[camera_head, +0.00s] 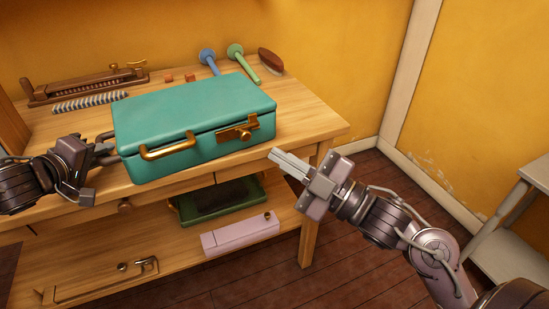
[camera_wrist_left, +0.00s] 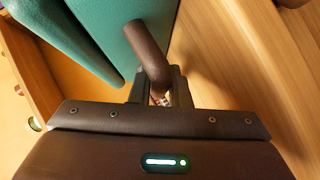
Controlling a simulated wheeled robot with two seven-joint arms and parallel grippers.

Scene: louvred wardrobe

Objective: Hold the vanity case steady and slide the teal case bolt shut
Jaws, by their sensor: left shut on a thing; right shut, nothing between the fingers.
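The teal vanity case (camera_head: 190,110) sits closed and flat on the wooden table. Its front has a gold carry handle (camera_head: 168,150) and a gold bolt (camera_head: 238,131) near the right corner; I cannot tell how far the bolt is across. My left gripper (camera_head: 108,148) is at the case's left end. In the left wrist view my left gripper (camera_wrist_left: 160,92) is shut on a brown curved side handle (camera_wrist_left: 147,52) that joins the teal case wall (camera_wrist_left: 80,35). My right gripper (camera_head: 274,155) is shut and empty, in front and right of the bolt, apart from it.
Behind the case lie a brown rack (camera_head: 90,86), a striped rod (camera_head: 90,102), a blue tool (camera_head: 208,58), a green tool (camera_head: 240,60) and a brush (camera_head: 270,61). A pink box (camera_head: 240,234) and green tray (camera_head: 222,203) are on the lower shelf. The table's right end is clear.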

